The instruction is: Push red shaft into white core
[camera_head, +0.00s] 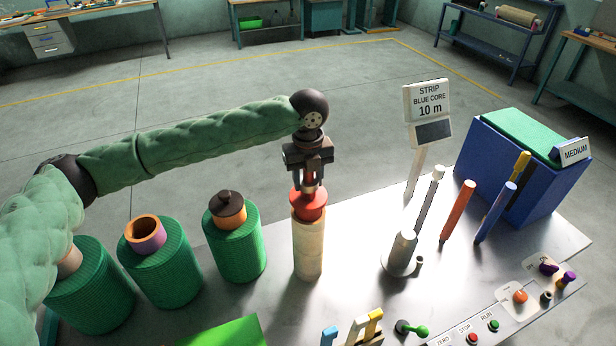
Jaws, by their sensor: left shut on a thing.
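My left gripper (310,180) is shut on the red shaft (309,205) and points straight down. The shaft shows a wide red collar at the top of the upright white core (308,250). The core is a pale cream cylinder standing on the light metal table. The collar lies right over the core's upper end; whether it is fully seated cannot be told, and any part inside the core is hidden. My right gripper is out of view.
Three green netting rolls (234,250) stand left of the core. To the right are a sign reading "STRIP BLUE CORE 10 m" (428,103), upright coloured rods (458,210), a blue box (510,165) and a button panel (480,332). A bright green sheet (222,335) lies in front.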

